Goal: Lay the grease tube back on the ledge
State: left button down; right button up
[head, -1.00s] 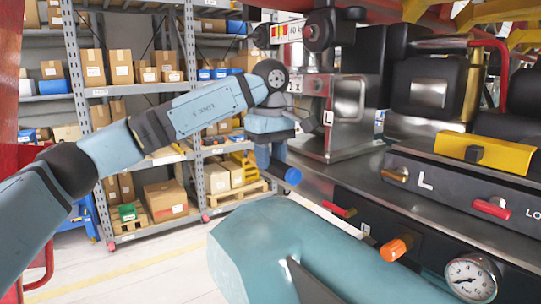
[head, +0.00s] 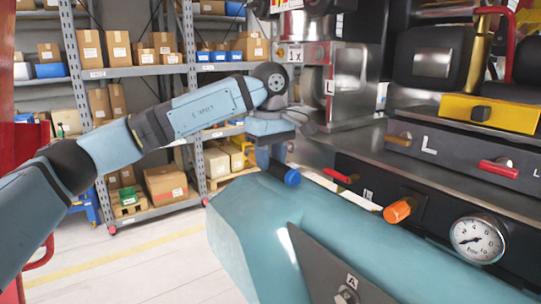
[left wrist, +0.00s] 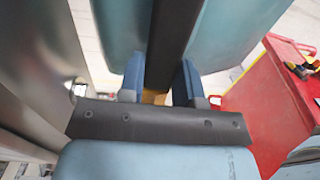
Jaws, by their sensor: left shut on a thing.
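My left gripper (head: 272,162) hangs pointing down at the end of the blue-grey arm in the head view. My right gripper is not in view.
A large teal body (head: 245,235) lies just below the gripper. A dark panel with a red lever (head: 340,175), an orange handle (head: 398,211) and a gauge (head: 477,239) is to the right. Racks with boxes (head: 165,185) stand behind. A red cart (left wrist: 275,100) shows in the wrist view.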

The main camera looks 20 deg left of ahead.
pick_arm(q)
jog(key=c, duration=0.7)
grip_release()
jog(key=shift+c, duration=0.2)
jog(key=shift+r, duration=0.1)
jog(key=shift+r, duration=0.25)
notch_tip(320, 180, up, 13)
jog(key=b, duration=0.1)
jog(key=shift+r, duration=0.15)
jog(key=shift+a, duration=0.1)
